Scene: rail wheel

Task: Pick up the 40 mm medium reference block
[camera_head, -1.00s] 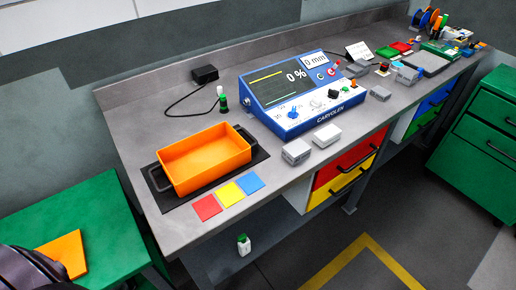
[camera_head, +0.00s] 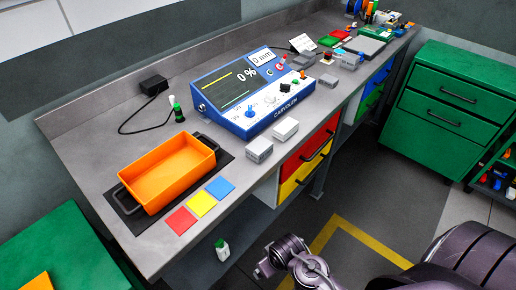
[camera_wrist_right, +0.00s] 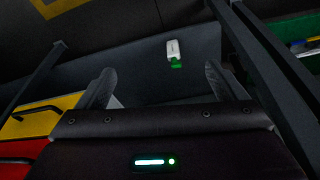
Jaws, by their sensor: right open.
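Several grey blocks stand on the bench in the head view. A grey block (camera_head: 259,150) and a lighter block (camera_head: 285,129) sit side by side in front of the blue meter. A smaller grey block (camera_head: 328,80) lies farther along, right of the meter. I cannot read sizes on them, so I cannot tell which is the 40 mm one. My right arm shows at the bottom of the head view, low in front of the bench, away from the blocks. In the right wrist view my right gripper (camera_wrist_right: 157,82) is open and empty. My left gripper is out of view.
The blue meter (camera_head: 250,95) stands behind the blocks. An orange bin (camera_head: 168,173) on a dark mat and red, yellow and blue squares (camera_head: 201,203) are at left. A white bottle (camera_wrist_right: 173,50) is below the bench. Green drawers (camera_head: 450,115) stand at right.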

